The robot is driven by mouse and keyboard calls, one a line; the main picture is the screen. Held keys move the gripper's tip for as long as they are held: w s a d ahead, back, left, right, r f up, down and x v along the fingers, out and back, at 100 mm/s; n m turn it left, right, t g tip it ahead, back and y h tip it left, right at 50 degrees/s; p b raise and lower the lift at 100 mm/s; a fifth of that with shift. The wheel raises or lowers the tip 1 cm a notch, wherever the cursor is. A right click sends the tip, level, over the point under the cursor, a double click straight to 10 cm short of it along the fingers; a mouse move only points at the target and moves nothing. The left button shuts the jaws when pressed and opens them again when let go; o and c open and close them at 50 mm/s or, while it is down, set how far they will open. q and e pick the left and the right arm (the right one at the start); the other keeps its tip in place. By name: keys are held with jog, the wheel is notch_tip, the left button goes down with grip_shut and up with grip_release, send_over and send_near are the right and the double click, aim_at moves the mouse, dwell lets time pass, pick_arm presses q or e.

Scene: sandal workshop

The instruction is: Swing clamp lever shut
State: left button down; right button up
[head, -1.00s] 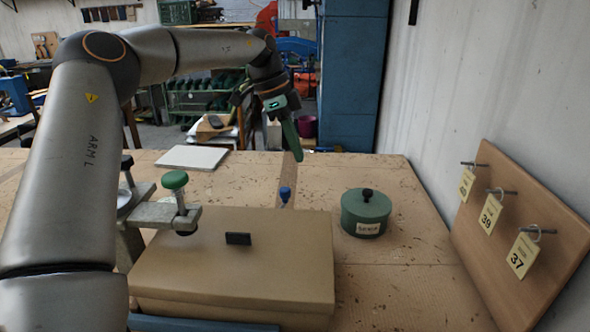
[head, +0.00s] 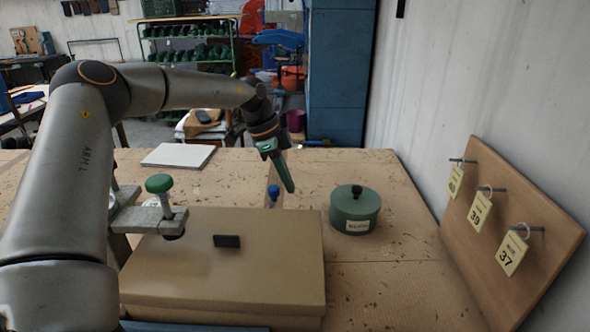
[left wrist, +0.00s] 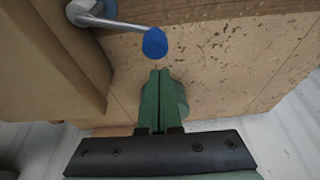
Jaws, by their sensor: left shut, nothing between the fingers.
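The clamp lever is a bare metal rod (left wrist: 112,22) with a blue tip (left wrist: 155,43), pivoted at the upper left in the left wrist view. In the head view its blue tip (head: 273,190) shows just behind the tan box, by a wooden piece; the rod is mostly hidden there. In the left wrist view the closed fingertips (left wrist: 159,72) are just below the blue tip, with a small gap visible. My right gripper is out of view.
The tan box (head: 215,270) with a black handle fills the front. A green-knobbed clamp (head: 150,217) stands at its left. A round green lidded tin (head: 354,210) stands to the right. A tag board (head: 510,240) leans on the wall. Bench between tin and board is clear.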

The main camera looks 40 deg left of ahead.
pick_arm(q)
jog(key=shift+s+a, duration=0.35)
jog(key=shift+a, duration=0.1)
